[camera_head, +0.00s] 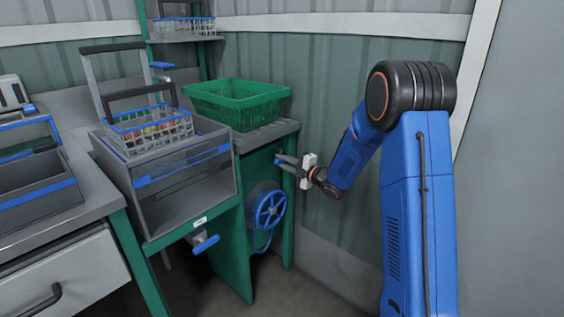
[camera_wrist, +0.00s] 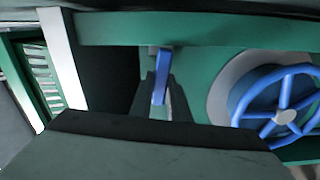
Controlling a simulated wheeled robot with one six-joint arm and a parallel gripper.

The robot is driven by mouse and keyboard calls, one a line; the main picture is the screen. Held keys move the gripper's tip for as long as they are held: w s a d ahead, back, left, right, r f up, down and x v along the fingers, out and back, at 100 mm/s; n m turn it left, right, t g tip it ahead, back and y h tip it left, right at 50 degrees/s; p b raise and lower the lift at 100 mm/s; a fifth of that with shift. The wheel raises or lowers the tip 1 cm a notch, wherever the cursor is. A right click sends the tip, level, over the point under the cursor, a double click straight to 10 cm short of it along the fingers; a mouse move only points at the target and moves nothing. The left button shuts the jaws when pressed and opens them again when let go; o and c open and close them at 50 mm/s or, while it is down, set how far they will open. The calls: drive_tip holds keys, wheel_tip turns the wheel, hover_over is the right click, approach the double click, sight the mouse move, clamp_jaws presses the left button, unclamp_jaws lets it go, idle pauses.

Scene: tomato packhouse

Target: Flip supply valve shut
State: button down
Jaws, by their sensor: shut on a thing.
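The supply valve's blue lever (camera_wrist: 161,76) shows in the wrist view against a green panel (camera_wrist: 205,62), left of a blue handwheel (camera_wrist: 284,108). My gripper (camera_wrist: 162,92) is shut on this lever, with a dark finger on each side of it. In the head view my gripper (camera_head: 286,163) reaches from the right to the green stand's side, above the handwheel (camera_head: 270,210). There the lever is mostly hidden by the fingers. The valve's body cannot be made out.
A green basket (camera_head: 237,101) sits on the stand's grey top. Left of it are a grey bin (camera_head: 184,170) and a wire basket (camera_head: 148,134) with tomatoes. A blue-handled fitting (camera_head: 206,244) juts out below the bin. The corrugated wall (camera_head: 325,75) is close behind my gripper.

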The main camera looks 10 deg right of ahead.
drive_tip(key=shift+f+n, duration=0.1)
drive_tip(key=shift+n, duration=0.8)
drive_tip(key=c, duration=1.7)
unclamp_jaws()
drive_tip(key=v, duration=1.7)
drive_tip(key=shift+s+d, duration=0.15)
drive_tip(key=shift+s, duration=0.05)
